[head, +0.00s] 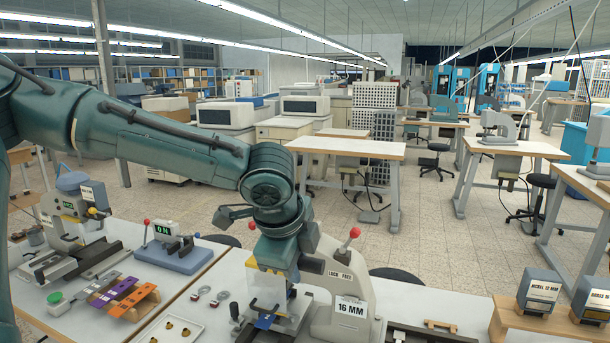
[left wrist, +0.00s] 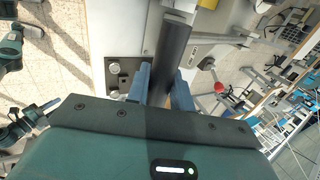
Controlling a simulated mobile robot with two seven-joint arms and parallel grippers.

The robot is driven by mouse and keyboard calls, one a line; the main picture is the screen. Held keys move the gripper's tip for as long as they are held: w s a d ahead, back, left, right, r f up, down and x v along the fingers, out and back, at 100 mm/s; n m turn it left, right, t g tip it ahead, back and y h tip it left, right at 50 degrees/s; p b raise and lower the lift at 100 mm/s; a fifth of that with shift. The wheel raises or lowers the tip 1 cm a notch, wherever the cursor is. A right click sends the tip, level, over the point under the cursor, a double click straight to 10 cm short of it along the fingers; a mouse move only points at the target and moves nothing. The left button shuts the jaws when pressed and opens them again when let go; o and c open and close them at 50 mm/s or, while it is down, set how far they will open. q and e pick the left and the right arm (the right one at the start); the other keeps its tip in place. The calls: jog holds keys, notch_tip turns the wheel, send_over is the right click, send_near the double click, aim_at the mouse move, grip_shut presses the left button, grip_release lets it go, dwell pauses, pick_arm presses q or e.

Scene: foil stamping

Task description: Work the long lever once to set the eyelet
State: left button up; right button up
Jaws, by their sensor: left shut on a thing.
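The eyelet press (head: 345,290) is a pale grey body marked LOCK FREE and 16 MM, standing on the front table. A red-knobbed small lever (head: 350,237) sticks up from its top. My left gripper (head: 268,316) points down at the left side of the press and covers part of it. In the left wrist view, its two blue fingers (left wrist: 161,88) are shut on a thick dark bar, which looks like the long lever's grip (left wrist: 174,48). The eyelet and the setting point are hidden in the head view. My right gripper is not in view.
A white tray with brass eyelets (head: 177,331) and a wooden rack with coloured strips (head: 123,297) lie left of the press. A grey-blue device with a green display (head: 172,250) stands behind them. Labelled blocks (head: 539,293) sit on a wooden stand at right.

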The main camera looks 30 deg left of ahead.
pick_arm(q)
jog(key=shift+w+r, duration=0.2)
jog(key=shift+r, duration=0.65)
jog(key=shift+w+r, duration=0.2)
jog(key=shift+r, duration=0.6)
jog(key=w+a+r, duration=0.1)
jog(key=w+r, duration=0.5)
jog(key=r, duration=0.2)
jog(key=shift+w+a+r, duration=0.15)
jog(key=shift+w+a, duration=0.05)
jog(key=shift+w, duration=0.05)
jog(key=o, duration=0.8)
jog(key=shift+w, duration=0.2)
jog(key=shift+o, duration=0.4)
jog(key=shift+s, duration=0.1)
jog(key=shift+r, duration=0.1)
